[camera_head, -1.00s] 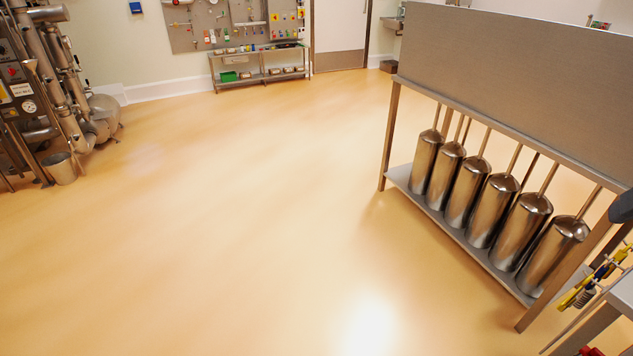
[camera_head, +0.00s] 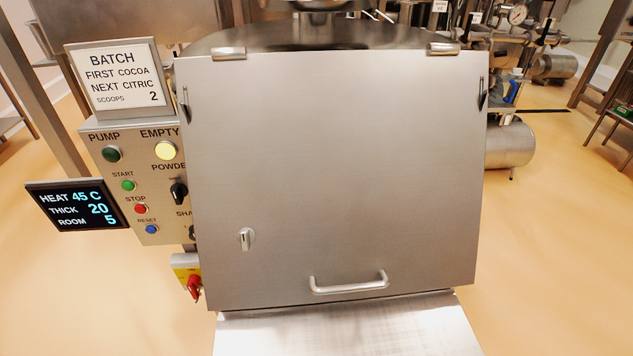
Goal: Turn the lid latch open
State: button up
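The lid (camera_head: 340,170) is a large grey steel plate that fills the middle of the head view. It lies shut, with two hinges along its top edge. The lid latch (camera_head: 246,239) is a small metal turn knob near the lid's lower left, with its grip upright. A bar handle (camera_head: 349,284) sits at the lid's lower middle. My gripper is not in view.
A control panel (camera_head: 147,210) with buttons and a black knob stands left of the lid. A batch sign (camera_head: 119,78), a display screen (camera_head: 77,206) and a red switch (camera_head: 194,286) are beside it. A steel shelf (camera_head: 345,328) juts out below.

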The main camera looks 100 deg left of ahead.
aim_at(247, 236)
jog(key=u, duration=1.05)
jog(key=i, duration=0.3)
jog(key=u, duration=2.1)
jog(key=k, duration=0.55)
jog(key=u, duration=0.2)
jog(key=i, duration=0.55)
jog(key=z, duration=0.25)
jog(key=k, duration=0.25)
jog(key=u, duration=0.05)
